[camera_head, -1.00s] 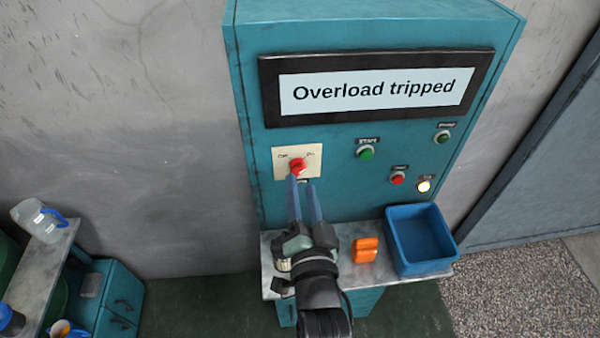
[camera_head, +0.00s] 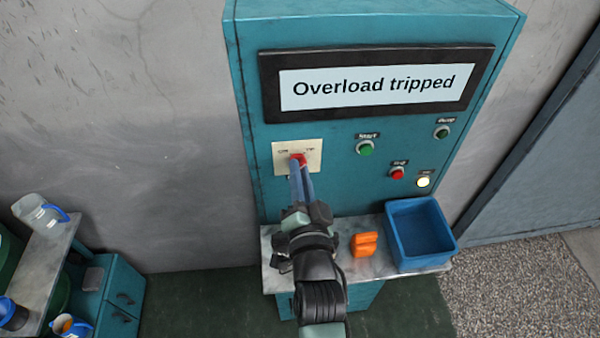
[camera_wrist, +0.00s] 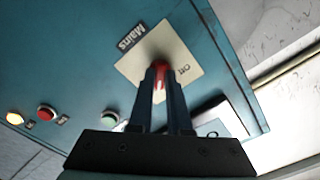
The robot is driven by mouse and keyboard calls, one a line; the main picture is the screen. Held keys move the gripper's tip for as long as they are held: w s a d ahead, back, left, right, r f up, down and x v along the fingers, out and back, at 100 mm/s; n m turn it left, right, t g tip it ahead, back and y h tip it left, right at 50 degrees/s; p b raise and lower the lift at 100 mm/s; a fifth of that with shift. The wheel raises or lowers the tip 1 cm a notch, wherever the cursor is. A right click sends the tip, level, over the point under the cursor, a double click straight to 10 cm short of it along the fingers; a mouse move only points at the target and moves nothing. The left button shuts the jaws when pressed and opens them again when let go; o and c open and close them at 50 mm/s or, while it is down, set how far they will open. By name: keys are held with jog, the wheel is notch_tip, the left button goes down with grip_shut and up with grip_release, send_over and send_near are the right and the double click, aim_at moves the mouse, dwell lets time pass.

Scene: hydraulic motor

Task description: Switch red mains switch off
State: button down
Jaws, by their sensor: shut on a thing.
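The red mains switch (camera_head: 298,158) sits on a cream plate (camera_head: 312,167) on the teal cabinet's front, at its left. My gripper (camera_head: 301,172) reaches up to it from below, its blue fingers closed together at the knob. In the wrist view the fingertips (camera_wrist: 161,72) are on both sides of the red knob (camera_wrist: 160,70), shut on it. The plate there shows the label "Off" to the right of the knob, and "Mains" stands on a tag above. The fingers cover much of the knob, so its exact turn position is unclear.
The cabinet display (camera_head: 367,87) reads "Overload tripped". Green and red buttons and a lit yellowish lamp (camera_head: 423,181) are right of the switch. Below, a shelf (camera_head: 385,275) holds an orange object (camera_head: 364,244) and a blue bin (camera_head: 420,236).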

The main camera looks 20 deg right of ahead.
jog(key=shift+n, duration=0.3)
jog(key=n+b, duration=0.7)
jog(key=n, duration=1)
dwell(0.3)
jog(key=shift+n, duration=0.3)
dwell(0.3)
jog(key=c, duration=0.9)
grip_release()
jog(key=shift+o, duration=0.2)
